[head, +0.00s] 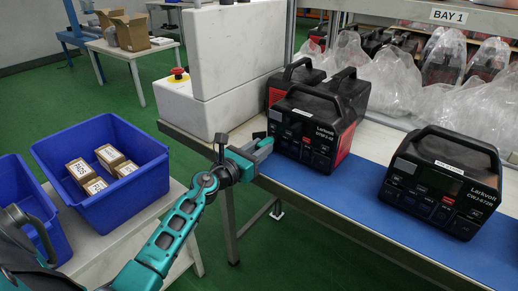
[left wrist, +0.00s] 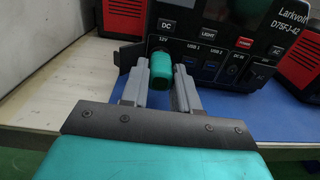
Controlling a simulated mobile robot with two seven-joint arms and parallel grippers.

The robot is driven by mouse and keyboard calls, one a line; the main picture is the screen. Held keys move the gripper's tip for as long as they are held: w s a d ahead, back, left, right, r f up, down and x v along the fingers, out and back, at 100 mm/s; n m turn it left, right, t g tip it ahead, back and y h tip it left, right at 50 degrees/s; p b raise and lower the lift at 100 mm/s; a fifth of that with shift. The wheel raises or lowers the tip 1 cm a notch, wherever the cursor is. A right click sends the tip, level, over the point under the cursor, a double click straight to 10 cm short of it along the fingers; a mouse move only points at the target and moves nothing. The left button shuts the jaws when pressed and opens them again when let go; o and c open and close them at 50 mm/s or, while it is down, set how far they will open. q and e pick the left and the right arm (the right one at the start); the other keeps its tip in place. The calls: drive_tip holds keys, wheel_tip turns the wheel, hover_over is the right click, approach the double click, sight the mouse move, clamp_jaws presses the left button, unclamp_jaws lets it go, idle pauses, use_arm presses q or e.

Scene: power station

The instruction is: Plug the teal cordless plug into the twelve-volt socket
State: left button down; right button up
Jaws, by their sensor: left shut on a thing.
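The black power station (head: 318,135) labelled Larkvolt stands on the blue mat, its front panel facing my left arm. In the left wrist view its panel (left wrist: 210,48) shows a DC section with a 12V label above the plug. The teal plug (left wrist: 161,68) lies between the fingers of my left gripper (left wrist: 161,78), which is shut on it. The plug's far end points at the panel at the 12V label and covers the socket; I cannot tell how deep it sits. In the head view my left gripper (head: 264,146) is at the station's left front edge. My right gripper is out of view.
A second power station (head: 440,182) stands to the right on the blue mat (head: 345,200). Bagged units (head: 440,60) stand behind. A white block and red emergency button (head: 179,74) are at the left. A blue bin (head: 135,195) holds several small boxes.

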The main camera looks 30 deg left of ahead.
use_arm(q)
drive_tip(key=shift+w, duration=0.45)
idle(0.6)
drive_tip(key=c, duration=0.8)
unclamp_jaws()
drive_tip(key=shift+s+a+b, duration=0.1)
drive_tip(key=shift+s+a, duration=0.1)
drive_tip(key=shift+s, duration=1.95)
drive_tip(key=shift+s+a+b, duration=0.1)
drive_tip(key=shift+s+a, duration=0.15)
drive_tip(key=shift+s, duration=1.9)
drive_tip(key=shift+s+a+b, duration=0.1)
drive_tip(key=shift+s+a, duration=0.1)
drive_tip(key=shift+s, duration=1.95)
